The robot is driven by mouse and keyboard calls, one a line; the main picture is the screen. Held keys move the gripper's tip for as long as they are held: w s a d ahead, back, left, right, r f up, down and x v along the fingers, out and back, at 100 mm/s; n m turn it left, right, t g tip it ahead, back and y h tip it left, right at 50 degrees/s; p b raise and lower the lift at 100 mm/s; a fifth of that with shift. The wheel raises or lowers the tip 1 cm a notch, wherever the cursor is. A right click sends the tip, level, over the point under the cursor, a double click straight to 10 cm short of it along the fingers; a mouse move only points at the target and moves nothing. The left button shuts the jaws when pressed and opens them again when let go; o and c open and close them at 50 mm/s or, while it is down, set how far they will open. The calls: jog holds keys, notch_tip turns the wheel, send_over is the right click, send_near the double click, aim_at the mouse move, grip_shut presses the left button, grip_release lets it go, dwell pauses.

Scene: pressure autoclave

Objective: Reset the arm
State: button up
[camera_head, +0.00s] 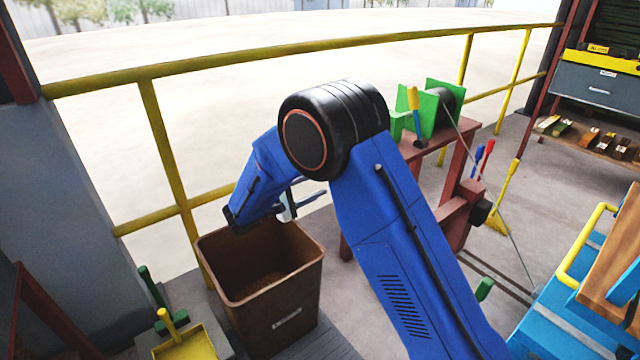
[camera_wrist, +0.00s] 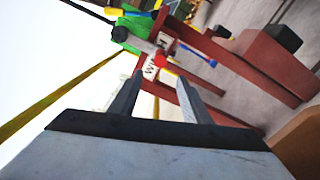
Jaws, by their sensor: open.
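My arm is blue with a black elbow joint. In the head view it is bent, with the forearm reaching down and left. My gripper (camera_head: 310,201) is partly hidden behind the forearm and shows above the back edge of the brown bin (camera_head: 285,319). In the wrist view my gripper (camera_wrist: 160,84) has two dark fingers spread apart, with nothing between them.
A red workbench (camera_head: 455,185) with a green machine (camera_head: 440,108) stands behind my arm. A yellow railing (camera_head: 160,140) runs along the back. A yellow dustpan (camera_head: 190,345) lies left of the bin. A blue cart (camera_head: 560,315) with a yellow handle is at right.

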jog(key=s+d+r+m+g+y, duration=0.1)
jog(key=s+d+r+m+g, duration=0.15)
jog(key=s+d, duration=0.5)
jog(key=s+d+r+m+g+y, duration=0.1)
jog(key=s+d+r+g+y, duration=0.2)
jog(key=d, duration=0.7)
jog(key=s+d+r+m+g, duration=0.2)
jog(key=s+d+r+g, duration=0.15)
jog(key=s+d, duration=0.35)
jog(key=s+d+m+t+y, duration=0.1)
jog(key=s+y, duration=0.4)
jog(key=s, duration=0.8)
jog(key=s+d+m+t+y, duration=0.2)
jog(key=s+d+m+y, duration=0.1)
jog(key=s, duration=1)
jog(key=shift+m+y, duration=0.75)
jog(key=shift+y, duration=0.55)
jog(key=shift+d+r, duration=0.1)
